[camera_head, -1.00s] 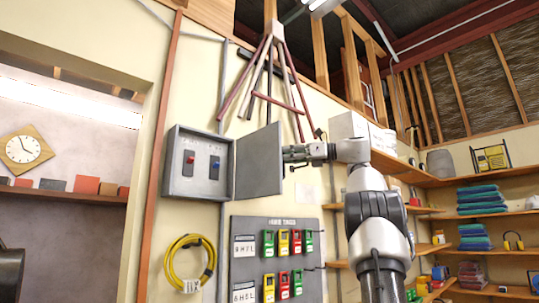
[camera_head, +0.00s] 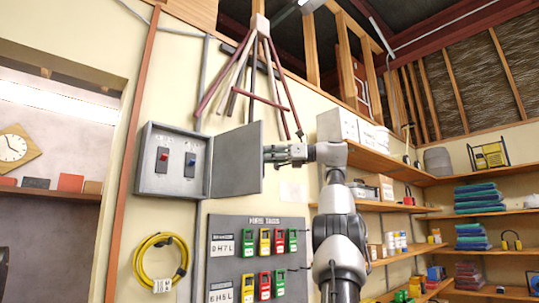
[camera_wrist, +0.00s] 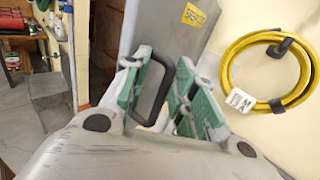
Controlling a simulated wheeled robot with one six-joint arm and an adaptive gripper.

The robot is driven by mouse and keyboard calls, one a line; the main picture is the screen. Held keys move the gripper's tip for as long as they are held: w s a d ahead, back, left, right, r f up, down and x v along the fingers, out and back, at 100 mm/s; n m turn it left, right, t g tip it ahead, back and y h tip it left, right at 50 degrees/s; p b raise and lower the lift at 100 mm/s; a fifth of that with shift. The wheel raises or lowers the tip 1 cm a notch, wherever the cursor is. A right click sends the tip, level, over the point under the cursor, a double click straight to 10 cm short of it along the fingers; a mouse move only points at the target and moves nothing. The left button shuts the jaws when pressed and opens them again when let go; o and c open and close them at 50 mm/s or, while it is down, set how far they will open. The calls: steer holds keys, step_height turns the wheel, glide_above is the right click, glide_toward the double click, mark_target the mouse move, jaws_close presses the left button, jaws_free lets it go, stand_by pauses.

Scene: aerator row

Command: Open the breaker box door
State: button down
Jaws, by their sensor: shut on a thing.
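The grey breaker box (camera_head: 146,185) is mounted on the cream wall, with a red switch and a blue switch showing inside. Its grey door (camera_head: 237,160) stands swung open to the right of the box. My gripper (camera_head: 268,154) is at the door's right edge. In the wrist view the green-padded fingers of my gripper (camera_wrist: 160,88) are closed around the door's black handle (camera_wrist: 152,87). The door (camera_wrist: 175,35) also shows there, with a yellow label.
A coiled yellow cable (camera_head: 160,262) hangs below the box. A grey tag board (camera_head: 258,228) with several colored tags is below the door. Wooden shelves (camera_head: 385,207) with boxes and folded cloths stand to the right.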

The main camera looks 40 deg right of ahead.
steer(key=shift+w+a+f, duration=0.1)
steer(key=shift+w, duration=0.45)
steer(key=c, duration=1.5)
jaws_free()
steer(key=shift+w, duration=0.1)
steer(key=o, duration=0.4)
steer(key=shift+w+a+f, duration=0.15)
steer(key=shift+w+a, duration=0.15)
steer(key=shift+w, duration=0.1)
steer(key=shift+s+d, duration=0.2)
steer(key=shift+d, duration=0.05)
steer(key=shift+c, duration=0.9)
steer(key=shift+a, duration=0.15)
